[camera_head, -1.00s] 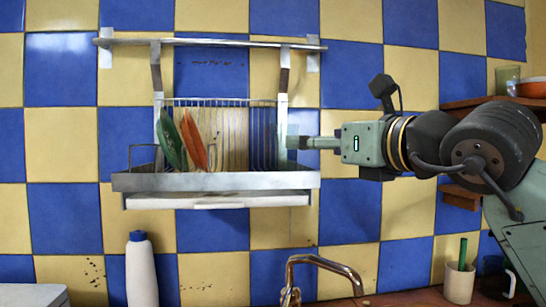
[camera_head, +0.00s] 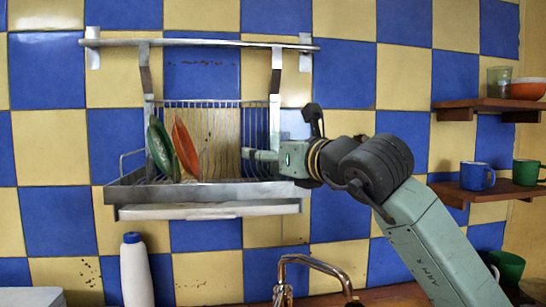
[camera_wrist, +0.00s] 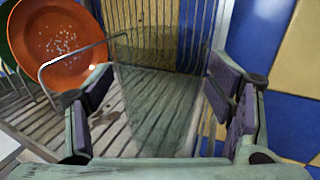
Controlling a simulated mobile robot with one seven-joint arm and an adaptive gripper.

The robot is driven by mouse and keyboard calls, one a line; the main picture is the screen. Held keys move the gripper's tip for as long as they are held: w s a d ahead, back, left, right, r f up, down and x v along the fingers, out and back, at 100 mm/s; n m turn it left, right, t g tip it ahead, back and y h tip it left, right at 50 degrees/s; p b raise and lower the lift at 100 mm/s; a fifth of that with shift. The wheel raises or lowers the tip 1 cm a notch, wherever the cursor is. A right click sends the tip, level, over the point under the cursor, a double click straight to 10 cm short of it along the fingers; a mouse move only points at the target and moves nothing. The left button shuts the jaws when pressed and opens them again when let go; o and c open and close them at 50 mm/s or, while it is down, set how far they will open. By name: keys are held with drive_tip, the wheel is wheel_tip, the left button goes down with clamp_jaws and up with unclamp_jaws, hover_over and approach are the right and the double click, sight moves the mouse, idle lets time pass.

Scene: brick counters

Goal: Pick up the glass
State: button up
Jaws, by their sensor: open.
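A see-through greenish glass (camera_wrist: 158,112) shows in the wrist view, standing on the slats of the dish rack between my fingers. Its edges are faint, and I cannot tell whether a finger touches it. My gripper (camera_wrist: 165,115) is open, one finger on each side of it. In the head view my gripper (camera_head: 250,155) reaches from the right into the rack; its fingers are small there and I cannot make out the glass between them. Another greenish glass (camera_head: 497,80) stands on the upper right shelf.
The metal dish rack (camera_head: 215,194) hangs on the tiled wall. A green plate (camera_head: 158,148) and an orange plate (camera_head: 185,150) stand at its left, the orange one close to my gripper's left finger. A tap (camera_head: 320,265) and a white bottle (camera_head: 136,272) are below.

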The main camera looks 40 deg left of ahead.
drive_tip(key=shift+c, duration=0.2)
drive_tip(key=c, duration=1.4)
